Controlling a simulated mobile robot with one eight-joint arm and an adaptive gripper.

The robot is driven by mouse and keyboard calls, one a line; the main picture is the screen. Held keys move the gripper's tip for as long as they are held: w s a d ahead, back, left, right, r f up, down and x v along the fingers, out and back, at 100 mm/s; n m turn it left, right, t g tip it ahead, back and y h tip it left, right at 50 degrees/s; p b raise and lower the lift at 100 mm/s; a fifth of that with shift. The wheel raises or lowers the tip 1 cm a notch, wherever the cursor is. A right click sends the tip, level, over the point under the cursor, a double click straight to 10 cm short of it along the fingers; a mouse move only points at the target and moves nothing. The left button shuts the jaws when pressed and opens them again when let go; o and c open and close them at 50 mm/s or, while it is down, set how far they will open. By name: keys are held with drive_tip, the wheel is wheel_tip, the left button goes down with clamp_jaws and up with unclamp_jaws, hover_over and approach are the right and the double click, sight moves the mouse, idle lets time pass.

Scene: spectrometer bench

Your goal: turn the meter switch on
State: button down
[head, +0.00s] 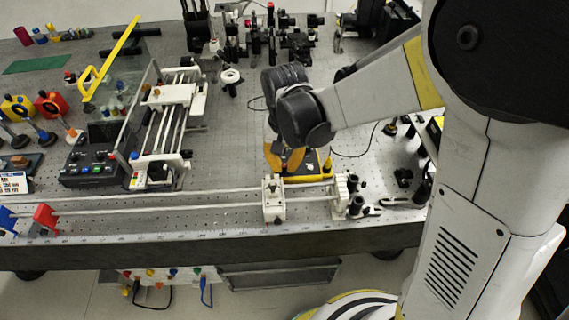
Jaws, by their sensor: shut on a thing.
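The meter (312,165) has a dark face with a yellow border and lies on the bench near its middle, partly covered by my arm. My gripper (284,160) shows as an orange-yellow part below my dark wrist, pointing down over the left part of the meter. It is shut on the meter switch. The switch and the fingertips are hidden by the gripper and wrist, so the switch's setting cannot be seen.
A long rail (150,204) with a white carriage (273,200) runs in front of the meter. A black control box (90,168) and a white slide frame (165,125) stand left. Optical mounts (270,40) stand behind. A black cable (368,146) curves at right.

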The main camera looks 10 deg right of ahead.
sight(285, 166)
drive_tip(key=c, duration=1.6)
unclamp_jaws()
drive_tip(key=shift+c, duration=0.2)
wheel_tip(285, 166, up, 12)
drive_tip(key=s+d+r+n+t, duration=0.1)
drive_tip(key=s+d+r+t, duration=0.1)
drive_tip(key=s+d+t, duration=0.5)
drive_tip(key=s+d, duration=0.3)
drive_tip(key=d, duration=0.3)
drive_tip(key=shift+s+d+r, duration=0.15)
drive_tip(key=shift+s+d, duration=0.05)
drive_tip(key=shift+s, duration=0.2)
